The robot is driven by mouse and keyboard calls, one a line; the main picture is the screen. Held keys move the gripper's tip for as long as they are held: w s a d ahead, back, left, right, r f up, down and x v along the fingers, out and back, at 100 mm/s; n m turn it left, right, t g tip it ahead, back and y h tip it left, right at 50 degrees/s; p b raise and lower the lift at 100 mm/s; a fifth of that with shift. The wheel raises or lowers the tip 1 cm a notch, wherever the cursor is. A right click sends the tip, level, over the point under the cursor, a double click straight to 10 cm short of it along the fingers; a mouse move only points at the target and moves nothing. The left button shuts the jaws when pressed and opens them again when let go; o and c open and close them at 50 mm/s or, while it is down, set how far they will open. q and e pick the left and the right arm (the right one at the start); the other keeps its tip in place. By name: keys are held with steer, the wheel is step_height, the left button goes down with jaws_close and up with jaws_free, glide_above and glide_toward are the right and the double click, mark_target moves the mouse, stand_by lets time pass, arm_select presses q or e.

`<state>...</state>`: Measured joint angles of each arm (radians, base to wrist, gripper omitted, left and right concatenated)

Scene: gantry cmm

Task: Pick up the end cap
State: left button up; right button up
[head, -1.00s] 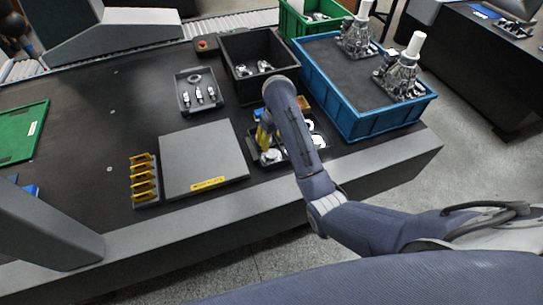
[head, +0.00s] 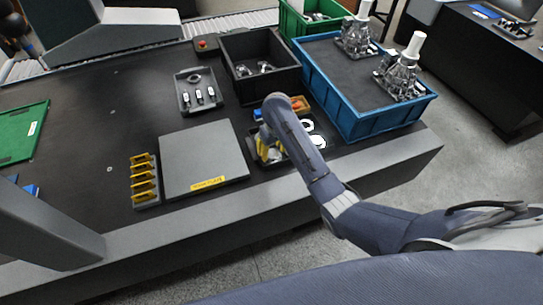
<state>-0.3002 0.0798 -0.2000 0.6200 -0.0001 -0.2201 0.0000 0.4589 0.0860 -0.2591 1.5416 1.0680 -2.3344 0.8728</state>
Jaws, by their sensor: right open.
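My right gripper (head: 268,150), with yellow fingers, points down over a dark tray (head: 262,163) near the front edge of the table. It is open. A pale metal part shows between or just behind its fingers, mostly hidden, and I cannot tell whether it is the end cap or whether the fingers touch it. White ring-like parts (head: 318,142) lie in the same tray, right of my forearm. My right arm covers much of the tray. My left gripper is not in view.
A grey plate (head: 203,160) and a yellow-slotted rack (head: 145,181) lie left of the tray. Behind are a small grey tray (head: 184,104), a black bin (head: 235,80) and a blue crate (head: 365,128) with metal assemblies. The table's left middle is clear.

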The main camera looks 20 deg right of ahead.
steer(key=shift+f, duration=1.4)
steer(key=shift+a, duration=0.1)
steer(key=shift+s, duration=0.15)
steer(key=c, duration=0.5)
jaws_close()
